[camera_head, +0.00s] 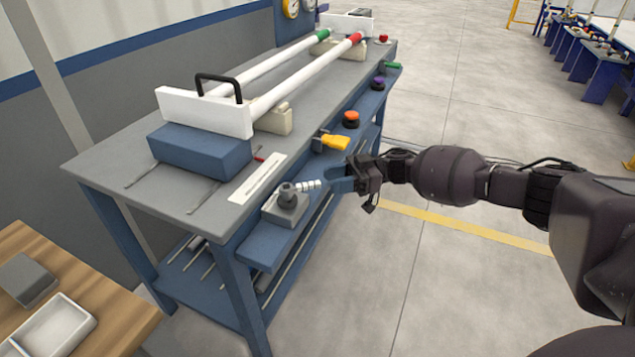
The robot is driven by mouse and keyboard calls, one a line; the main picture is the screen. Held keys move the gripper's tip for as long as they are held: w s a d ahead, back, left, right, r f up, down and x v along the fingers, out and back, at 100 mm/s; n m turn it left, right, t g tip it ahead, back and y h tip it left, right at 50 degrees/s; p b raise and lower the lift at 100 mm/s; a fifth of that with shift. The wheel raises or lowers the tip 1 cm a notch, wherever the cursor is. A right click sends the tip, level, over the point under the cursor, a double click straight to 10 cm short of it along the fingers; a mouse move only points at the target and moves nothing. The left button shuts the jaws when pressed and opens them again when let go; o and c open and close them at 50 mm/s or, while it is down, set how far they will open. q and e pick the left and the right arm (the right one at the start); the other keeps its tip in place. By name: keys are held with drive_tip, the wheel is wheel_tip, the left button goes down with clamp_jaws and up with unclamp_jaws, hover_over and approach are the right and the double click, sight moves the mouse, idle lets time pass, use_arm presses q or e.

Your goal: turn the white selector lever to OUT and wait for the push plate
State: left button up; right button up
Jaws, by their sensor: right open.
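The white selector lever (309,184) is a short ribbed handle. It points right from a grey knob and block (286,206) on the blue front ledge of the bench. I cannot tell whether the fingers touch the lever. A white plate (204,112) with a black handle, likely the push plate, stands upright across the near ends of two white pipes (302,78). My left gripper is not in view.
A white label strip (258,178) lies left of the lever; its text is unreadable. A yellow lever (335,142), an orange button (351,119) and a purple button (378,83) line the ledge beyond. A wooden table with a white tray (55,325) stands at lower left.

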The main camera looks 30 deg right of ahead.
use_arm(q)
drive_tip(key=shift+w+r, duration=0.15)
use_arm(e)
drive_tip(key=v, duration=0.4)
drive_tip(key=shift+d, duration=0.1)
drive_tip(key=shift+s, duration=0.1)
drive_tip(key=s+a+f+m+t+h+p, duration=0.3)
drive_tip(key=s+a+f+t, duration=0.15)
drive_tip(key=s+a, duration=0.25)
drive_tip(key=s+a+f+m+t+h+p, duration=0.2)
drive_tip(key=s+a+f+m+t, duration=0.25)
drive_tip(key=s+a, duration=0.2)
use_arm(q)
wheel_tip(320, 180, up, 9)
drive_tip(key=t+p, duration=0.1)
drive_tip(key=p, duration=0.5)
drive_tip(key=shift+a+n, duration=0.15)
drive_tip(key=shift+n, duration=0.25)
use_arm(e)
drive_tip(key=s+r+m+g+h, duration=0.1)
drive_tip(key=s+m+h, duration=0.5)
drive_tip(key=s, duration=1.8)
drive_tip(key=g+h, duration=0.1)
drive_tip(key=h, duration=0.5)
drive_tip(key=shift+d+g, duration=0.2)
drive_tip(key=shift+g, duration=0.1)
